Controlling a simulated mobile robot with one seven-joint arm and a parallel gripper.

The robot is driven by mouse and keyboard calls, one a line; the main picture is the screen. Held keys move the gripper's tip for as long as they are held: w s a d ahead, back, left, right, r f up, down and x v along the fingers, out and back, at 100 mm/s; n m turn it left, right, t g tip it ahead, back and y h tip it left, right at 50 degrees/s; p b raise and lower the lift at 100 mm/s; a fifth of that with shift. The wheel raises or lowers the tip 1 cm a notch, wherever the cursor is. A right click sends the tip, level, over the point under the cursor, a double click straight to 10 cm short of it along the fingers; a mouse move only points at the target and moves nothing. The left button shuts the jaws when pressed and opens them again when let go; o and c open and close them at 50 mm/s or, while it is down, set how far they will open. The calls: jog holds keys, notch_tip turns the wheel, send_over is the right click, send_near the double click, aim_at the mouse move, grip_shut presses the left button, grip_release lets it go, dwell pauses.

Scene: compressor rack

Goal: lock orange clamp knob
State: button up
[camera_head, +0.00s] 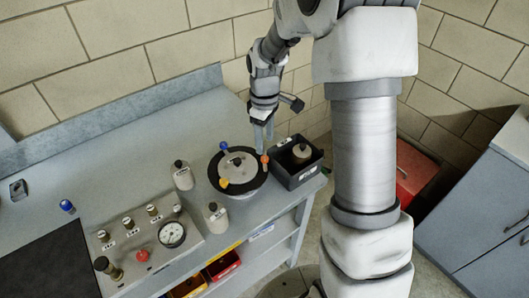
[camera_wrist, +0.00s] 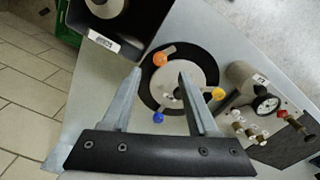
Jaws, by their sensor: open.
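The orange clamp knob (camera_head: 265,158) is on the right edge of a round lid (camera_head: 239,168) with a dark rim on the bench. In the wrist view the orange knob (camera_wrist: 160,59) shows just beyond and between my fingertips. A blue knob (camera_head: 224,146) and a yellow knob (camera_head: 223,183) sit on the same rim; in the wrist view the blue one (camera_wrist: 158,117) lies between my fingers and the yellow one (camera_wrist: 218,93) right of them. My gripper (camera_head: 264,140) is open, pointing down above the orange knob. I cannot tell if it touches.
A dark bin (camera_head: 297,174) holding a round part stands close right of the lid. A gauge panel (camera_head: 150,240) with valves lies at the front left. The bench behind the lid is clear.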

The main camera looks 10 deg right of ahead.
aim_at(265, 157)
notch_tip(265, 157, down, 6)
dwell(0.4)
grip_shut()
